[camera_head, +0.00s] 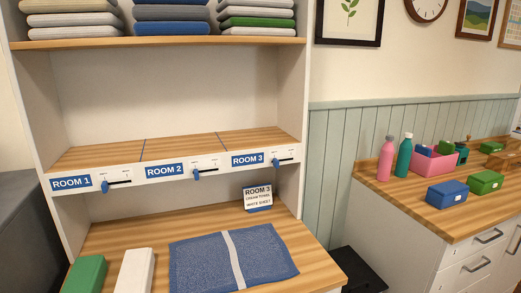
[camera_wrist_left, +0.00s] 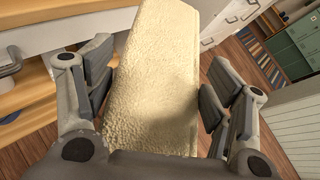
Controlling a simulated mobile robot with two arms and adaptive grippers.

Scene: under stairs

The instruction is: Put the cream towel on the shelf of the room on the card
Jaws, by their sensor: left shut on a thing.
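The cream towel (camera_wrist_left: 160,75) is a folded, fluffy bundle in the left wrist view. My left gripper (camera_wrist_left: 157,100) is shut on it, with a finger pad on each side. Neither gripper shows in the head view. The card (camera_head: 258,197) stands on the wooden counter and reads ROOM 3, cream towel, white sheet. The shelf (camera_head: 178,148) is split by thin blue lines into three bare sections, labelled ROOM 1 (camera_head: 71,183), ROOM 2 (camera_head: 165,170) and ROOM 3 (camera_head: 247,159). The ROOM 3 section (camera_head: 246,139) is at the right.
A blue cloth with a pale stripe (camera_head: 195,264) lies on the counter, with a white folded item (camera_head: 136,271) and a green one (camera_head: 85,273) to its left. Stacked linens fill the upper shelf (camera_head: 165,42). A side counter (camera_head: 408,190) holds bottles and boxes.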

